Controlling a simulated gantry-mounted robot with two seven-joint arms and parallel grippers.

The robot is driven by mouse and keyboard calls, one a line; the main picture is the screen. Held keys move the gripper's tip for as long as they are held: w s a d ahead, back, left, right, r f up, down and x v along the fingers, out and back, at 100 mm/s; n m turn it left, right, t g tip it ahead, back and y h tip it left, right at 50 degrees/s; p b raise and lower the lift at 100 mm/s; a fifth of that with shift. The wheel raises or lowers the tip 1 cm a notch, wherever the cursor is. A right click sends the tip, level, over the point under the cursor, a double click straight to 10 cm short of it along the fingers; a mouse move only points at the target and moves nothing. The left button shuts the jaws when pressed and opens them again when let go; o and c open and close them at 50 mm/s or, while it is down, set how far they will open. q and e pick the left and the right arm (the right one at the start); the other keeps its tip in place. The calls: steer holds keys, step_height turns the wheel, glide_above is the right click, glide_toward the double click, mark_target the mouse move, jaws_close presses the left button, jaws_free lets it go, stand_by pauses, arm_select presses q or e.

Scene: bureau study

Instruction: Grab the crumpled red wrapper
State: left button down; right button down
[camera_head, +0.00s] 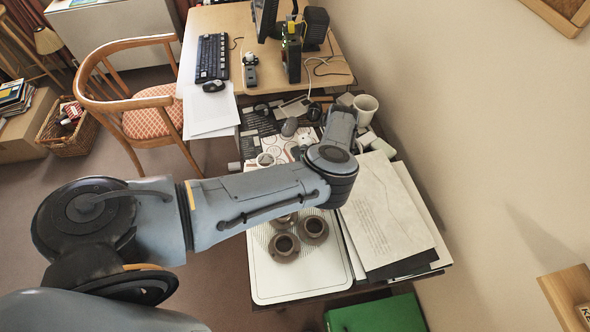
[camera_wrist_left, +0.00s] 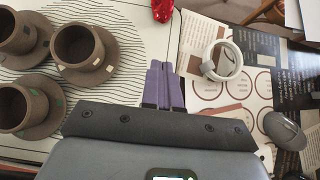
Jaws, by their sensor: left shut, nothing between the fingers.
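The crumpled red wrapper (camera_wrist_left: 162,10) shows at the top edge of the left wrist view, partly cut off, as a small shiny red piece. In the head view I cannot see it. My left gripper (camera_wrist_left: 163,85) has purple fingers, shut together and empty. They point up the picture toward the wrapper, with a clear gap between them. In the head view my left arm covers the left gripper. My right gripper is in neither view.
Several brown cups on saucers (camera_wrist_left: 85,50) stand on a striped white tray (camera_head: 272,285) beside the gripper. A white ring (camera_wrist_left: 222,60) and a grey mouse (camera_wrist_left: 285,130) lie at right in the wrist view. Papers (camera_head: 385,215) and a mug (camera_head: 365,105) stand near the wall.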

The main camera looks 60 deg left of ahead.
arm_select(q)
steer(key=shift+w+d+r, duration=0.2)
steer(key=shift+w+r, duration=0.25)
steer(key=shift+w, duration=0.05)
steer(key=c, duration=1.4)
jaws_free()
steer(key=shift+w+d+r, duration=0.1)
steer(key=shift+w+r, duration=0.3)
steer(key=shift+r, duration=0.05)
steer(key=shift+c, duration=0.2)
steer(key=o, duration=0.9)
steer(key=shift+r, duration=0.1)
